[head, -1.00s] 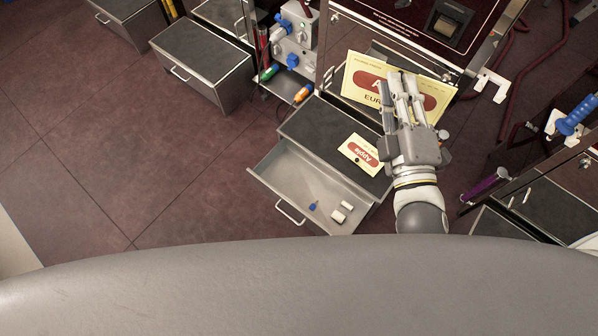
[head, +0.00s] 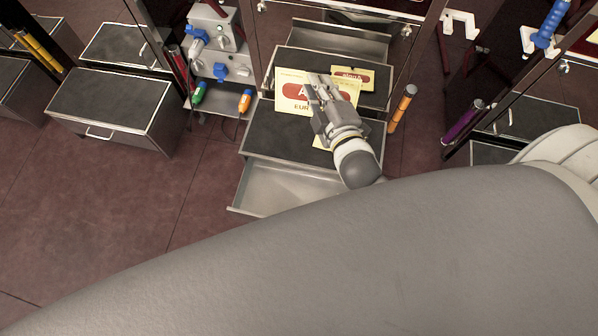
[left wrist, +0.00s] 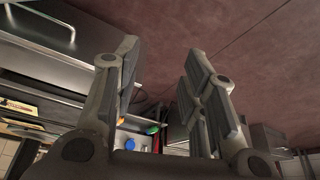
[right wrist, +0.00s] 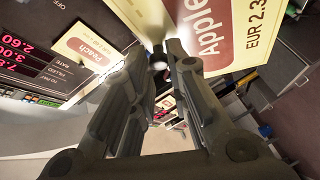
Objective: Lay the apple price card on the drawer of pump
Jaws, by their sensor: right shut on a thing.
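A yellow price card (head: 290,84) with a red oval is held in my right gripper (head: 325,88), above the dark-topped drawer unit. In the right wrist view the card (right wrist: 238,52) reads Apple and EUR 2.3, with the right fingers (right wrist: 162,55) shut on its edge. The grey drawer unit (head: 262,135) stands in front of the pump, with its drawer (head: 255,185) pulled open. A smaller yellow card (head: 322,143) on its top is mostly hidden by my right gripper. My left gripper (left wrist: 160,58) is open and empty in the left wrist view.
A socket box (head: 215,38) with coloured plugs stands at the left. An orange tube (head: 402,108) and a purple tube (head: 463,122) stand at the right. A Peach card (right wrist: 88,45) shows by the pump display.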

